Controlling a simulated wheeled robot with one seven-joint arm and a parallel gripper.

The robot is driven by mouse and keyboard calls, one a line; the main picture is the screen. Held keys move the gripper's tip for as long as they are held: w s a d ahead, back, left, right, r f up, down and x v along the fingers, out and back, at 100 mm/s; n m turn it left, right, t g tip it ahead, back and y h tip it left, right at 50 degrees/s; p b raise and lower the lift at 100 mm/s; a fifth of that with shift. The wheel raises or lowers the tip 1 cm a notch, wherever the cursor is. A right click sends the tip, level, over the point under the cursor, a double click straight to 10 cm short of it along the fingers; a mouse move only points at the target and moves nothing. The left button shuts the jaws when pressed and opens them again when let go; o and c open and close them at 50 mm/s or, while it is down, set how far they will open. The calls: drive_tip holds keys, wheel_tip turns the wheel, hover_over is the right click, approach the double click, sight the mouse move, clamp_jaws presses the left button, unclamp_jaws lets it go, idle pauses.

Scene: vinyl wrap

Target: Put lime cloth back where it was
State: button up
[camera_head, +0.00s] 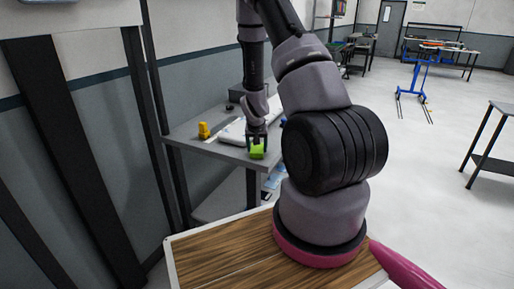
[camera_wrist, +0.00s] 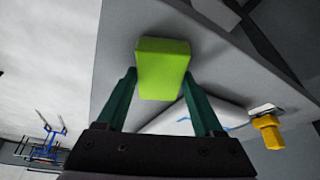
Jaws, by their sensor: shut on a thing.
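The lime cloth (camera_wrist: 162,66) is a bright green block-like piece between the two dark green fingers of my gripper (camera_wrist: 162,88) in the wrist view. My gripper is shut on it. In the head view my gripper (camera_head: 257,141) points down over the front corner of the grey table (camera_head: 190,137), with the lime cloth (camera_head: 257,153) at its fingertips. I cannot tell whether the cloth touches the table top or hangs just above it.
A yellow object (camera_head: 204,130) stands on the table to the left. A white roll or sheet (camera_head: 232,131) lies behind my gripper. A lower shelf (camera_head: 225,203) holds blue and white items. A blue stand (camera_head: 413,75) is far off on open floor.

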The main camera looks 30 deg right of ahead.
drive_tip(key=o, duration=1.2)
drive_tip(key=s+a+r+t+y, duration=0.1)
drive_tip(key=s+a+r, duration=0.2)
drive_tip(key=r, duration=0.7)
drive_tip(key=s+a+r+y, duration=0.1)
drive_tip(key=s+a+r, duration=0.2)
drive_tip(key=r, duration=0.7)
drive_tip(key=s+a+r+t+y, duration=0.1)
drive_tip(key=s+a+r, duration=0.25)
drive_tip(key=r, duration=0.65)
drive_tip(key=s+a+r+n, duration=0.1)
drive_tip(key=s+a+r, duration=0.1)
drive_tip(key=s+r, duration=0.4)
drive_tip(key=s+a+r+t+y, duration=0.1)
drive_tip(key=s+a+r, duration=0.2)
drive_tip(key=s+r, duration=0.4)
drive_tip(key=s, duration=0.4)
drive_tip(key=shift+a+n, duration=0.35)
drive_tip(key=shift+n, duration=0.05)
